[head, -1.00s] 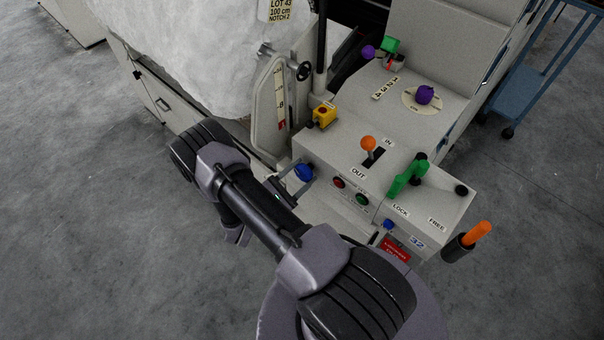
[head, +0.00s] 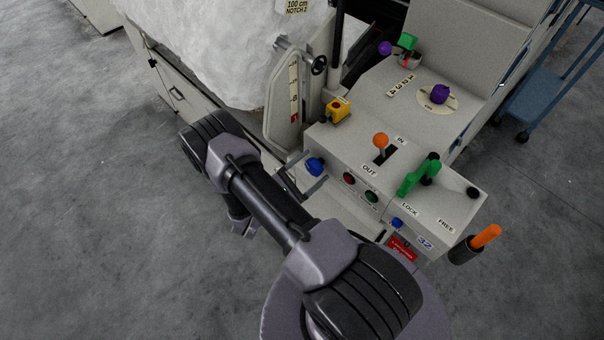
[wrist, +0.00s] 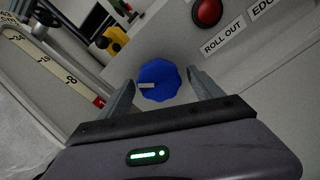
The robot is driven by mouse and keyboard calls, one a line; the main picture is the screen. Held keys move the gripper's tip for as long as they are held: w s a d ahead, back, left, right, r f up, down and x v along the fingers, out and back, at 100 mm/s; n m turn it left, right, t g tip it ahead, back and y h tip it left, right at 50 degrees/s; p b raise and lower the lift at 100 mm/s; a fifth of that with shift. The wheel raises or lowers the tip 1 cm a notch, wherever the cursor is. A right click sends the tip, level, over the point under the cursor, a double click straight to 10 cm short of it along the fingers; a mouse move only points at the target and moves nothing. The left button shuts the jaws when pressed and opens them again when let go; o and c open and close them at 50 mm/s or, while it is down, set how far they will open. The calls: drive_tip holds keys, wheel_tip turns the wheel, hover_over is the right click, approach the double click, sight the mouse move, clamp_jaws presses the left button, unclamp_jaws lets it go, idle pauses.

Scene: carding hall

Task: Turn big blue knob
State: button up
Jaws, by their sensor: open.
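The big blue knob (head: 314,167) is on the front face of the machine's control box, near its left end. In the wrist view the knob (wrist: 159,81) is a faceted blue disc with a pale pointer mark aimed to the left. My gripper (head: 312,173) is open, its fingers reaching towards the knob. In the wrist view my gripper (wrist: 158,84) has one finger to each side of the knob, with gaps visible on both sides. How deep the fingertips reach around it is hard to tell. A smaller blue knob (head: 397,223) sits lower right on the same box.
Red (head: 348,178) and green (head: 371,196) buttons sit right of the knob. A scale plate (head: 290,95) stands to the left. Floor is clear at left.

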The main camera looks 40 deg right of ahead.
drive_tip(key=s+a+p, duration=0.1)
drive_tip(key=a+p, duration=0.1)
drive_tip(key=a, duration=1.5)
drive_tip(key=shift+s, duration=0.15)
